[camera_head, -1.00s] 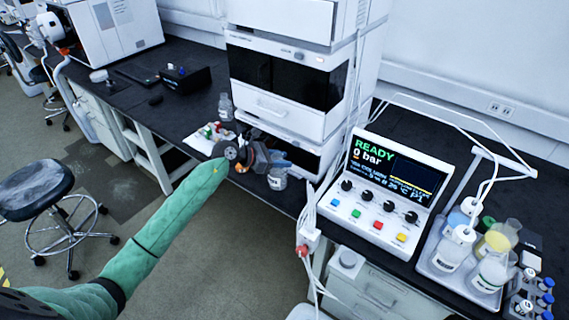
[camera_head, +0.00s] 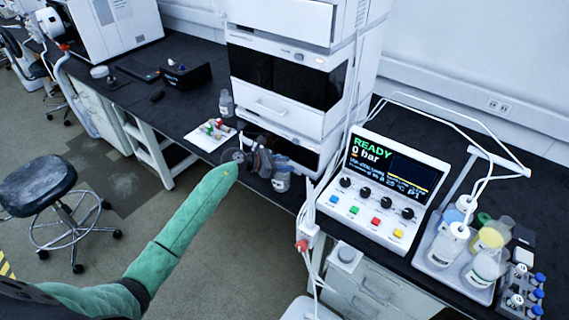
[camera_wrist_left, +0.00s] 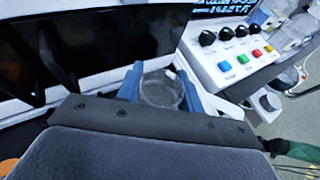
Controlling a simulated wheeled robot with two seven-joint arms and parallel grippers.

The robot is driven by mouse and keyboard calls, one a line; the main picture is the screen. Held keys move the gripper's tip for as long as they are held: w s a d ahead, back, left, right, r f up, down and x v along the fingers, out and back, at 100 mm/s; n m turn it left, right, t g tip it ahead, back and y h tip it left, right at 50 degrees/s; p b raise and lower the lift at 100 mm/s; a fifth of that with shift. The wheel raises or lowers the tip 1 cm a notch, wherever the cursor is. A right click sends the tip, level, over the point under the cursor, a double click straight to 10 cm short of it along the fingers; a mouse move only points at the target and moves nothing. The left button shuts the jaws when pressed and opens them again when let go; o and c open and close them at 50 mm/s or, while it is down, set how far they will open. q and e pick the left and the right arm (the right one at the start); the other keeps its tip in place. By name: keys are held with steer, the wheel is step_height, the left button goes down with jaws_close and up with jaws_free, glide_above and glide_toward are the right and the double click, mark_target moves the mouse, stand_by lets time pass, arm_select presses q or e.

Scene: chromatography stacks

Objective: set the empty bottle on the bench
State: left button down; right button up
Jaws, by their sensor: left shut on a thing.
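A clear bottle (camera_head: 281,183) with a pale label hangs upright in my left gripper (camera_head: 283,164), by the front edge of the black bench (camera_head: 203,97), in front of the instrument stack. My left gripper is shut on it. In the left wrist view the blue fingers (camera_wrist_left: 159,86) stand either side of the round clear bottle (camera_wrist_left: 160,92). I cannot tell whether the bottle's base touches the bench. My right gripper is not in view.
The white instrument stack (camera_head: 275,105) stands behind the bottle. A small clear bottle (camera_head: 226,104) and a white card (camera_head: 197,139) with coloured caps lie left. Right are the control box (camera_head: 372,215), hanging cables (camera_head: 307,225) and a bottle tray (camera_head: 440,268).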

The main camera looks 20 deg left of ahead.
arm_select(q)
steer(key=shift+f, duration=0.1)
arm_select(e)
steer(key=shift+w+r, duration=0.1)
arm_select(q)
steer(key=c, duration=1.3)
jaws_free()
steer(key=shift+c, duration=0.2)
steer(key=o, duration=0.3)
steer(key=shift+o, duration=0.7)
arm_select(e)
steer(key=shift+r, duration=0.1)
